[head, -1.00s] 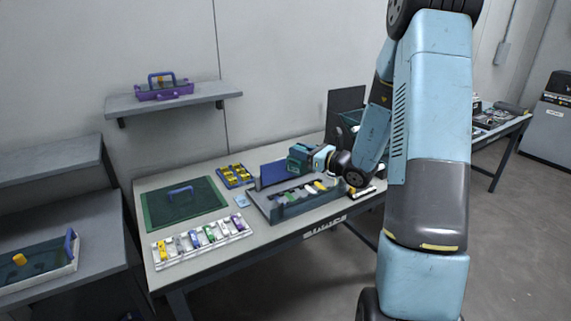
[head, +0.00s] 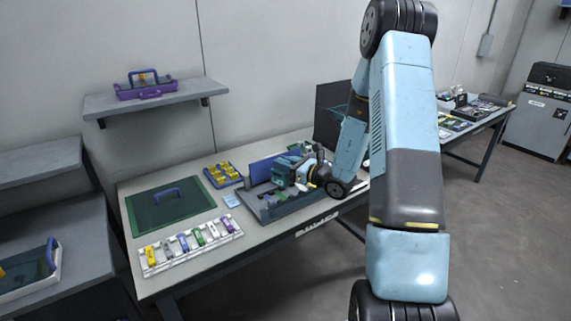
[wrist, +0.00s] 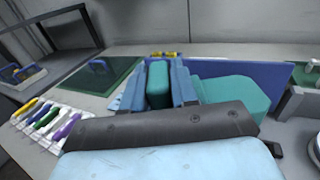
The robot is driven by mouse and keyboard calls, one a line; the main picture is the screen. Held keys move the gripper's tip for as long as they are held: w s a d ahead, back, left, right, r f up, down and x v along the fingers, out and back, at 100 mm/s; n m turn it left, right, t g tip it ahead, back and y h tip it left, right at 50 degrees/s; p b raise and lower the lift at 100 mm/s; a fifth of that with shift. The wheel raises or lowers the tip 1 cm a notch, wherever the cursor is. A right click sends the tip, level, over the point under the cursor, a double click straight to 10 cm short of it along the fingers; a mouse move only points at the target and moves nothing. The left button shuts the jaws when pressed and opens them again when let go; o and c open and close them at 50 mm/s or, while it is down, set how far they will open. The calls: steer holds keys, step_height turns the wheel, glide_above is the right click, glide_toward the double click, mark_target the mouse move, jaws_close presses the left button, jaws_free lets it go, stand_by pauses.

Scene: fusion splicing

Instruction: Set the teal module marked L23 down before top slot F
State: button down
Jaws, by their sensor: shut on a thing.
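My gripper (head: 286,171) is over the open grey case with the raised blue lid (head: 261,168) on the bench. In the wrist view its two blue fingers (wrist: 158,88) are shut on a teal module (wrist: 158,72). The module's L23 mark cannot be read. A larger teal rounded block (wrist: 232,92) is right of the fingers in the wrist view; I cannot tell what it is. The case's front wall (head: 296,206) shows in the head view, with small parts behind it. My arm hides part of the case. No slot letters are legible, so I cannot pick out top slot F.
A white rack (head: 152,270) with several coloured modules lies at the bench's front left. A green mat or lid with a blue handle (head: 170,207) is behind it. A blue tray of yellow parts (head: 223,173) and a small light-blue card (head: 231,201) lie left of the case.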

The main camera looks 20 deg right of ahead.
steer(key=shift+f, duration=0.65)
steer(key=c, duration=0.9)
jaws_free()
steer(key=shift+r, duration=0.1)
